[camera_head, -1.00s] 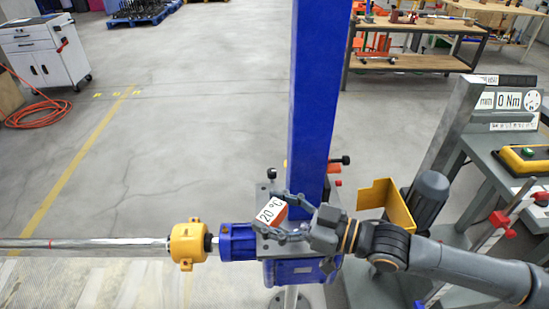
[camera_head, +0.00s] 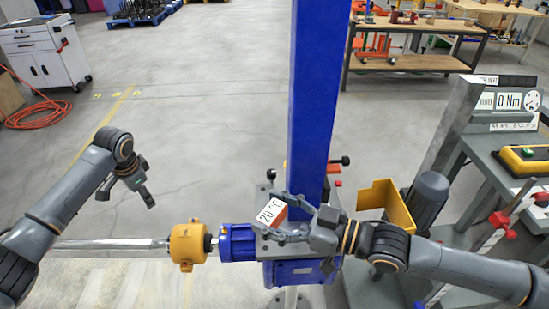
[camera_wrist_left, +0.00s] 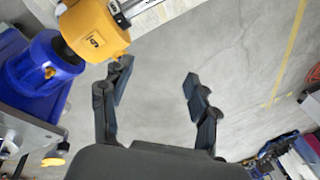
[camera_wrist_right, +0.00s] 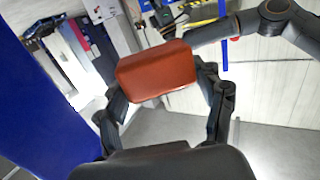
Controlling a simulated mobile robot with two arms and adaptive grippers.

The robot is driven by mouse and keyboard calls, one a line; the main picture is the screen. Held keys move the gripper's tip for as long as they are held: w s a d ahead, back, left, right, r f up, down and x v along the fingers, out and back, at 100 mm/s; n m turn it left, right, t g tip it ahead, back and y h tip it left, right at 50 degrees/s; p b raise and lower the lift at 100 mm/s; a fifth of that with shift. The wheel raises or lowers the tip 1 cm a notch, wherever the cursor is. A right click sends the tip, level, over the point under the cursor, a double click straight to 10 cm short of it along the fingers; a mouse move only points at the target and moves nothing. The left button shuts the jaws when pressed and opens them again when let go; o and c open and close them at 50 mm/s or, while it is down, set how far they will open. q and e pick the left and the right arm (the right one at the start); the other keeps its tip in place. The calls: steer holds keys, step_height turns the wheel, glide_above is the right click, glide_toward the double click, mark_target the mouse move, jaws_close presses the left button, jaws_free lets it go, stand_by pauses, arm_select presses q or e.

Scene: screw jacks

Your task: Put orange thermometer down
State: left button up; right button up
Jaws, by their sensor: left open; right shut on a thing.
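The orange thermometer (camera_head: 271,213) has a white display face reading 20 °C. My right gripper (camera_head: 287,221) is shut on it, above the grey top plate of the blue screw jack and in front of the blue column. In the right wrist view its orange body (camera_wrist_right: 157,72) sits between the two fingers; whether it touches the plate cannot be told. My left gripper (camera_head: 142,186) is open and empty, above the floor to the left of the jack. The left wrist view shows its spread fingers (camera_wrist_left: 158,95) with bare floor between them.
A blue column (camera_head: 318,90) stands upright behind the jack plate (camera_head: 265,195). A yellow coupling (camera_head: 187,245) and a shaft (camera_head: 110,244) run left from the jack. A yellow bracket (camera_head: 385,203) and a grey motor (camera_head: 428,200) stand right.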

arm_select(q)
steer(key=d+r+h, duration=0.2)
steer(key=d+r, duration=0.3)
steer(key=d, duration=0.5)
arm_select(e)
steer(key=shift+s+r, duration=0.1)
arm_select(q)
step_height(320, 180, up, 21)
steer(key=n+g, duration=0.1)
steer(key=g, duration=0.2)
glide_above(274, 208)
steer(key=shift+y, duration=0.4)
step_height(274, 208, down, 12)
